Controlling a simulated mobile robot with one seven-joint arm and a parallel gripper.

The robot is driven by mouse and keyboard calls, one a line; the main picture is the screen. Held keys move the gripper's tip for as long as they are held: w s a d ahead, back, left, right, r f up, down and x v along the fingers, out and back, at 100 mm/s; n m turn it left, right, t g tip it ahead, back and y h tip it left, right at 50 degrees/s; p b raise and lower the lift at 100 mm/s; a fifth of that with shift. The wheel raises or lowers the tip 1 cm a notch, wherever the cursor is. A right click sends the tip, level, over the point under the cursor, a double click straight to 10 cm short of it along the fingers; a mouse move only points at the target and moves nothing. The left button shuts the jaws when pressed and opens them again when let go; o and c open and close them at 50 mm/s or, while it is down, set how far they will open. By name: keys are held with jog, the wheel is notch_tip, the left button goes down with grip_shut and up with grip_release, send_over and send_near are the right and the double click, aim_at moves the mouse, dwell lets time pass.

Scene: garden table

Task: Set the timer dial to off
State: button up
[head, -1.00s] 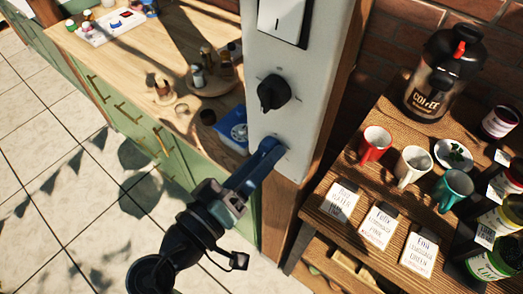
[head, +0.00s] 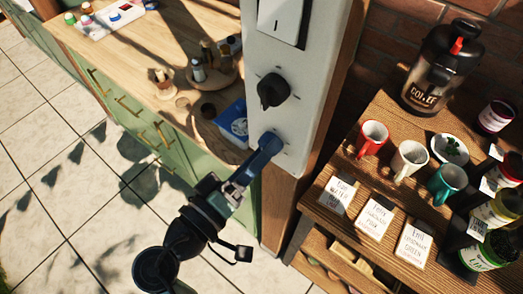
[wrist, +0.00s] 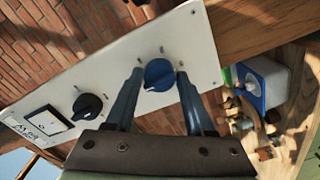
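A pale upright panel (head: 292,110) carries a black dial (head: 273,90) and, below it, a blue dial that my gripper hides in the head view. In the wrist view the blue dial (wrist: 159,74) is plain, with a small white mark at its lower left edge and tick marks around it. The black dial (wrist: 88,106) sits to its left. I cannot read which one is the timer. My gripper (head: 268,143) is at the panel's lower part. Its fingers are spread, one on each side of the blue dial, with narrow gaps seeming to show.
A rocker switch (head: 282,18) is at the panel's top. A wooden shelf (head: 345,240) with cups, cards and jars stands close on the right. A counter (head: 150,65) with small items and a blue-and-white box (head: 233,122) is on the left. Tiled floor (head: 60,190) is clear.

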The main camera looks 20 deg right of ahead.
jog(key=o, duration=0.3)
jog(key=b+v, duration=0.2)
jog(key=v, duration=1.1)
dwell(0.4)
